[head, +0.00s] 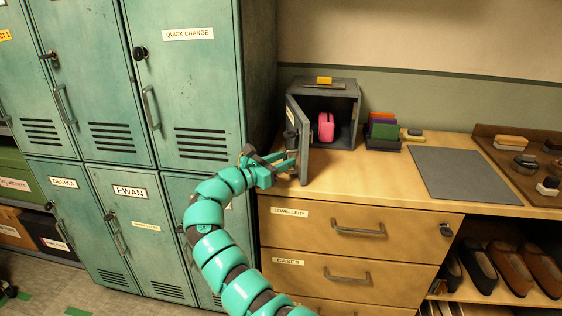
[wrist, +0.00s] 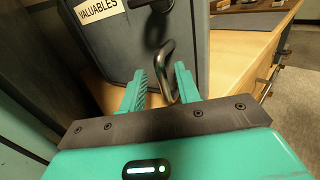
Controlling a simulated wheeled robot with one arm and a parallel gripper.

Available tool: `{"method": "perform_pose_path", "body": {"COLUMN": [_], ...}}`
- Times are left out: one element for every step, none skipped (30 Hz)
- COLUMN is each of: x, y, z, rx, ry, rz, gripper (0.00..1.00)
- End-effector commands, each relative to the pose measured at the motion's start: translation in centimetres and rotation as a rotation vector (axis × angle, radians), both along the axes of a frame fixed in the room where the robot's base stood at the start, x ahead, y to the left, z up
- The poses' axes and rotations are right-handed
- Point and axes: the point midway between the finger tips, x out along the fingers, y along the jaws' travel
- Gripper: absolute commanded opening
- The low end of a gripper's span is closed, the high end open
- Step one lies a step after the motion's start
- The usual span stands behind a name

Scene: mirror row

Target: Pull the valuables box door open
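The valuables box (head: 343,88) is a grey box on the wooden counter. Its door (head: 303,150) is swung well open toward the front left, and a pink item (head: 326,127) shows inside. My gripper (head: 287,160) is at the outer face of the door. In the wrist view the door (wrist: 115,50) fills the upper middle, with a "VALUABLES" label (wrist: 98,12). Its bent metal handle (wrist: 168,62) reaches down between my gripper's fingers (wrist: 160,88), closer to the right finger. The fingers are apart; whether either touches the handle I cannot tell.
Tall green lockers (head: 190,85) stand close on the left of the counter (head: 365,185). A rack of coloured cards (head: 382,130) and a grey mat (head: 462,172) lie right of the box. Drawers (head: 345,232) are below, and a brush tray (head: 500,165) is at far right.

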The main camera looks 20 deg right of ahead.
Motion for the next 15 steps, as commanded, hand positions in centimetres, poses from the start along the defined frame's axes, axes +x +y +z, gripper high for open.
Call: {"method": "perform_pose_path", "body": {"x": [0.0, 0.0, 0.0, -0.1, -0.1, -0.2, -0.2, -0.3, -0.4, -0.6, -0.7, -0.9, -1.1, -1.3, -1.5], "y": [0.0, 0.0, 0.1, 0.1, 0.2, 0.4, 0.7, 1.0, 1.4, 1.9, 2.4, 3.1, 3.8, 4.4, 5.3], "z": [-0.1, -0.1, -0.1, -0.1, -0.2, -0.2, -0.2, -0.2, -0.2, -0.3, -0.3, -0.3, -0.2, -0.2, -0.2], "rx": [0.001, 0.001, 0.002, 0.002, 0.003, 0.003, 0.003, 0.003, 0.004, 0.004, 0.004, 0.004, 0.003, 0.002, 0.002], "ry": [0.0, 0.0, 0.001, 0.002, 0.002, 0.002, 0.002, 0.002, 0.002, 0.002, 0.002, 0.002, 0.002, 0.002, 0.002], "rz": [0.0, -0.001, -0.001, -0.001, -0.001, -0.001, -0.001, 0.0, 0.0, 0.0, 0.001, 0.002, 0.003, 0.004, 0.005], "gripper": [0.32, 0.32, 0.32, 0.32, 0.32, 0.32, 0.32, 0.32, 0.32, 0.32, 0.32, 0.32, 0.32, 0.32, 0.32]}}
